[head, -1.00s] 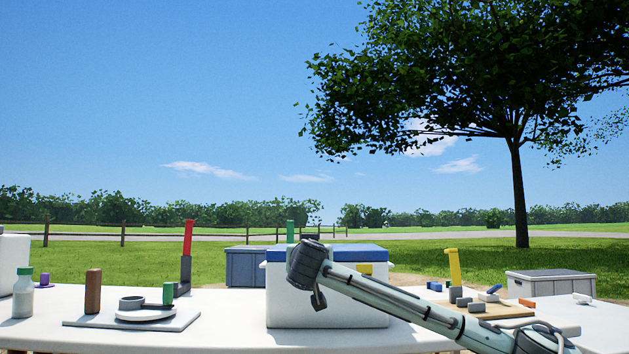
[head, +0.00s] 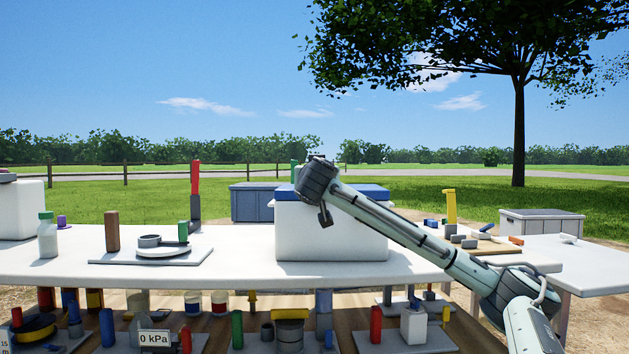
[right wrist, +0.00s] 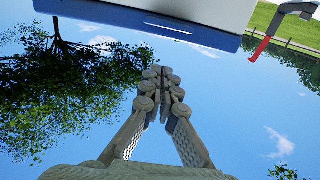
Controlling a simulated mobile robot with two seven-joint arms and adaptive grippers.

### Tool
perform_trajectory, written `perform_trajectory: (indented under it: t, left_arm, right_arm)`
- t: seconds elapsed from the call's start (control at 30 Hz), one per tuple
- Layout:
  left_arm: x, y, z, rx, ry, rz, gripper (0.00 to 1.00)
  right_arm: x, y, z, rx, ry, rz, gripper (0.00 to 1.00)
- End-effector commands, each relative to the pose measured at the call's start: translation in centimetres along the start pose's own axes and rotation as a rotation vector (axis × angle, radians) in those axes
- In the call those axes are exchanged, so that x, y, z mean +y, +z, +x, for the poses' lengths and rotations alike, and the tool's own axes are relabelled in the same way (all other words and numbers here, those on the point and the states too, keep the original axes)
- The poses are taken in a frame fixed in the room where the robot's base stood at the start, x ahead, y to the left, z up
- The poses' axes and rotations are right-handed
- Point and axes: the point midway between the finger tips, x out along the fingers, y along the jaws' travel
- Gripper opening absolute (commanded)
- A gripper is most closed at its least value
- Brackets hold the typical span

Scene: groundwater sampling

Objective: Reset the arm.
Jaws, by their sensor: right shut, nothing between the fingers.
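My right arm (head: 400,222) comes in from the lower right of the head view and reaches up and left across the front of the white cooler (head: 331,235) with its blue lid. My left gripper is in neither view.
A red-handled tool (head: 195,180), a brown block (head: 112,231) and a ring on a plate (head: 150,256) stand left of the cooler on the white table (head: 230,272). A wooden board with small parts (head: 485,243) lies right. Below is a crowded shelf (head: 260,340).

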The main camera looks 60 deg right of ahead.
Motion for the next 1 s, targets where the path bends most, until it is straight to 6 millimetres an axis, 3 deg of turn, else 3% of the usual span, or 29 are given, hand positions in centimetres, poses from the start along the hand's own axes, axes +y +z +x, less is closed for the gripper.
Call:
perform_trajectory:
  t: [0.03,0.2,0.4,0.8,0.9,1.0]
  left_arm:
    - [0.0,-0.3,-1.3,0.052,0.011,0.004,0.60]
    - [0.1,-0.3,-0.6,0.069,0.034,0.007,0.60]
    - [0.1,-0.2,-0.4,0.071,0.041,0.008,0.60]
    - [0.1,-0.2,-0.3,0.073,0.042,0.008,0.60]
    - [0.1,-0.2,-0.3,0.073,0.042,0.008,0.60]
    - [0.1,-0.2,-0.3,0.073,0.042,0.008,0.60]
  right_arm:
    - [-0.2,1.9,-1.2,-0.003,-0.008,0.006,0.00]
    - [-0.2,2.5,-4.6,0.000,-0.006,0.003,0.00]
    - [-0.1,3.3,-7.3,0.001,-0.003,0.001,0.00]
    - [-0.1,3.6,-8.2,0.003,-0.006,-0.002,0.00]
    - [-1.8,4.7,-8.1,0.005,-0.056,-0.026,0.00]
    - [-5.8,7.3,-8.3,0.017,-0.185,-0.081,0.00]
